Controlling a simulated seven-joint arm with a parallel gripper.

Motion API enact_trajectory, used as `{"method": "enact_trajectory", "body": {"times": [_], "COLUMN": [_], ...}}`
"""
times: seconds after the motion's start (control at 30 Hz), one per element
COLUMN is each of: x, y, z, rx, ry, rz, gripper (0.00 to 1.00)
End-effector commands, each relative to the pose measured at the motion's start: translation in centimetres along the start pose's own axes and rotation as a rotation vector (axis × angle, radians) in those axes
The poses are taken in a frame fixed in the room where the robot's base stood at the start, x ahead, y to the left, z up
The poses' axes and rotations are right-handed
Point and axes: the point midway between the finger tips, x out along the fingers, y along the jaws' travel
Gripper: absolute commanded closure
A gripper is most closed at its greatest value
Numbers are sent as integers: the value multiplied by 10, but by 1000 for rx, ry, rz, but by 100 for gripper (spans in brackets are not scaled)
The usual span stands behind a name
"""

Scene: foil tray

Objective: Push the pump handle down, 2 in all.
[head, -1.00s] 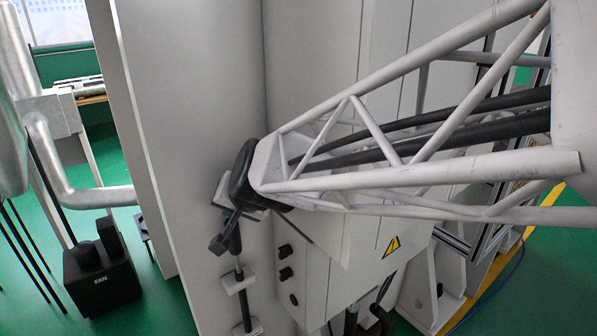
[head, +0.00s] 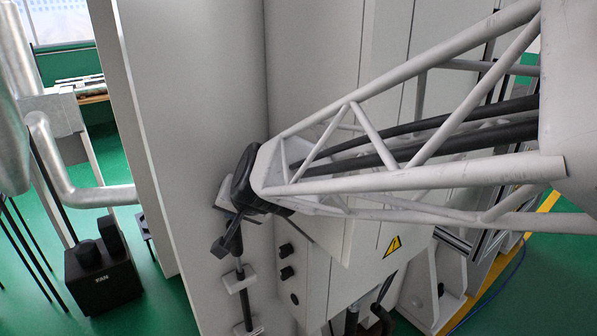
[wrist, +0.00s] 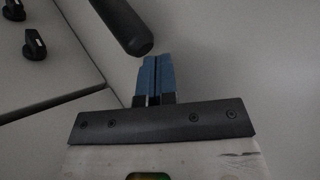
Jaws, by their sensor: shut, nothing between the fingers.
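The pump handle is a dark bar with a rounded end (wrist: 128,28), coming in from the top of the wrist view. Its end is close to the tips of my gripper (wrist: 156,60), just left of and above them in the picture. I cannot tell whether they touch. My gripper's blue fingers are together with nothing between them. In the head view, a dark pump rod (head: 238,265) stands in brackets against the grey wall, with a short dark piece jutting left near its top. My black wrist end is just above it, and the fingertips cannot be made out there.
A grey cabinet with two black knobs (head: 286,262) and a yellow warning sign (head: 393,243) stands right of the rod. Grey wall panels (head: 190,120) close off the left and back. A black fan box (head: 103,277) sits on the green floor, far left.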

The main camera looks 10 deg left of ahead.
Motion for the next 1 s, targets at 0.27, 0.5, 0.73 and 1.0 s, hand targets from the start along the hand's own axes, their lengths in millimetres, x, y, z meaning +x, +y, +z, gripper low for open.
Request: {"method": "enact_trajectory", "body": {"times": [0.27, 0.5, 0.73, 1.0], "x": [2, 3, 5, 6], "y": [2, 2, 4, 5], "z": [2, 3, 4, 5], "rx": [0, -1, -1, 0], "ry": [-1, -1, -1, -2], "rz": [0, 1, 1, 1], "gripper": [100, 100, 100, 100]}}
